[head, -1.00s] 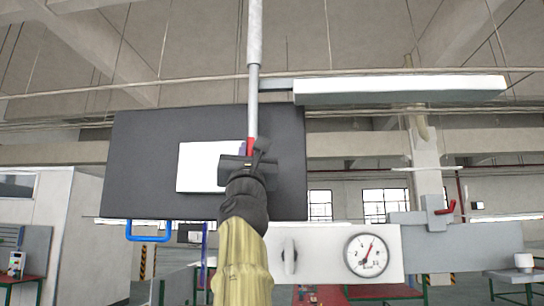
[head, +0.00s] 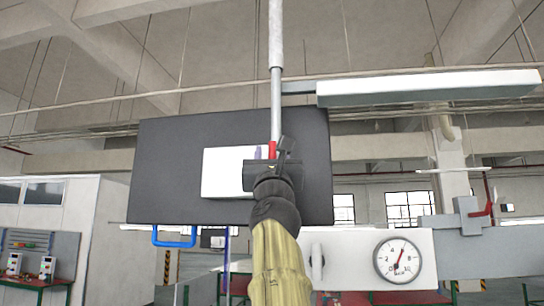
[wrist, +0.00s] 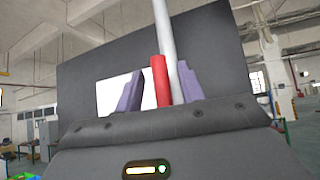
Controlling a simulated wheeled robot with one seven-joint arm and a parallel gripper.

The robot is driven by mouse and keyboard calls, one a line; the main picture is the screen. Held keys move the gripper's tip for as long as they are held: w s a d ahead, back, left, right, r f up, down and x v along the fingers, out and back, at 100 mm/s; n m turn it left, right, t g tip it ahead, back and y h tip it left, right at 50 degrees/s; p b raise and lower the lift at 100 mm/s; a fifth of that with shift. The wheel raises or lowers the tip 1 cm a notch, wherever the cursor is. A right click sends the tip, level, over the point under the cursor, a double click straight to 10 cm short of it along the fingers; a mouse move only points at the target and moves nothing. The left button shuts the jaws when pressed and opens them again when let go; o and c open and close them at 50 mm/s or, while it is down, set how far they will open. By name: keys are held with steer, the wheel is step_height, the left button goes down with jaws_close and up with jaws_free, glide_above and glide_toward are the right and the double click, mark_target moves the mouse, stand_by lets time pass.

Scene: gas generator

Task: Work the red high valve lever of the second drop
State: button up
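A red lever (head: 272,150) stands upright at the lower end of a grey vertical pipe (head: 276,100), in front of a dark panel. It also shows in the wrist view (wrist: 160,82), between the two purple fingers of my gripper (wrist: 158,90). The fingers are spread apart, one to each side, with visible gaps beside the lever. The pipe passes close to the right finger. In the head view my gripper (head: 271,156) is raised at the lever and hides its lower part. Contact with the lever cannot be told.
The dark panel (head: 160,170) carries a white plate (head: 222,175) and has a blue handle (head: 174,240) below it. A pressure gauge (head: 398,260) sits on a white box at lower right. Another red lever (head: 488,208) is on a grey fitting farther right. A long lamp (head: 430,88) hangs above.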

steer(key=shift+f, duration=0.15)
steer(key=shift+s+f+b, duration=0.4)
steer(key=shift+f+b, duration=0.1)
steer(key=shift+b, duration=0.35)
steer(key=b+v, duration=1.4)
steer(key=v, duration=0.2)
steer(key=shift+b, duration=0.35)
steer(key=shift+s+r, duration=0.15)
steer(key=shift+w, duration=0.2)
